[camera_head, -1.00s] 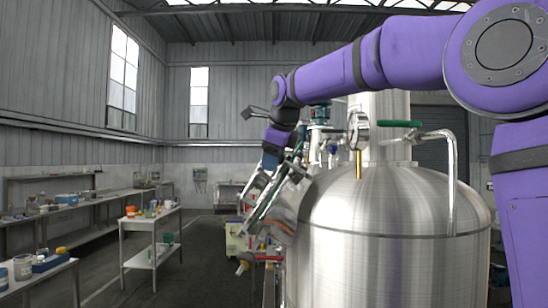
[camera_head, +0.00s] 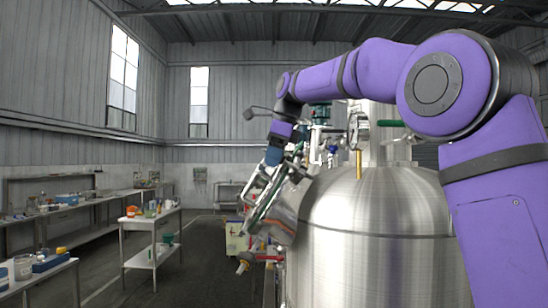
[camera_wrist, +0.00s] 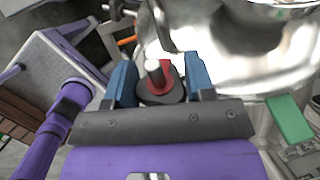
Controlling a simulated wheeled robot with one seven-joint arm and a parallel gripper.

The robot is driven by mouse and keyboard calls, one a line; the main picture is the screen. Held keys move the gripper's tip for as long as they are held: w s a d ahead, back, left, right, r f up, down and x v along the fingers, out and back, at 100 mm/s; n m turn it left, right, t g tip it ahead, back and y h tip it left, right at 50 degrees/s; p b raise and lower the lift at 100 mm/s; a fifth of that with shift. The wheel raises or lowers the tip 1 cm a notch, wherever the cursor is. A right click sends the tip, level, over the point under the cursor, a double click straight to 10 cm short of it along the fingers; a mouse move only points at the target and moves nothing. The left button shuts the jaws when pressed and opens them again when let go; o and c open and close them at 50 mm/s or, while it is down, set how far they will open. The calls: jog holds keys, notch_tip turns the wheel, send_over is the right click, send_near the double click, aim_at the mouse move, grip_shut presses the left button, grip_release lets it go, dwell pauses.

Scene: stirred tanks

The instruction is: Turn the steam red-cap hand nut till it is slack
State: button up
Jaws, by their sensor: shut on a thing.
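The steam hand nut (camera_wrist: 166,92) is a dark round knob with a red cap, and a pale stem stands up from its middle in the wrist view. My gripper (camera_wrist: 160,80) has its two blue fingers on either side of it, shut on it. In the head view my gripper (camera_head: 272,156) is beside the upper left of the steel tank (camera_head: 375,210). The nut cannot be made out there.
A tilted steel cylinder (camera_head: 284,212) and pipework stand close below my gripper. A green-handled lever (camera_head: 391,123) is on the tank top. Benches with small items, including a low table (camera_head: 150,219), stand at left.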

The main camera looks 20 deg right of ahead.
jog(key=n+g+y, duration=0.1)
jog(key=n+g, duration=0.1)
jog(key=g, duration=0.3)
jog(key=shift+g+y, duration=0.3)
jog(key=shift+g, duration=0.1)
dwell(0.4)
jog(key=o, duration=0.9)
jog(key=shift+t, duration=0.3)
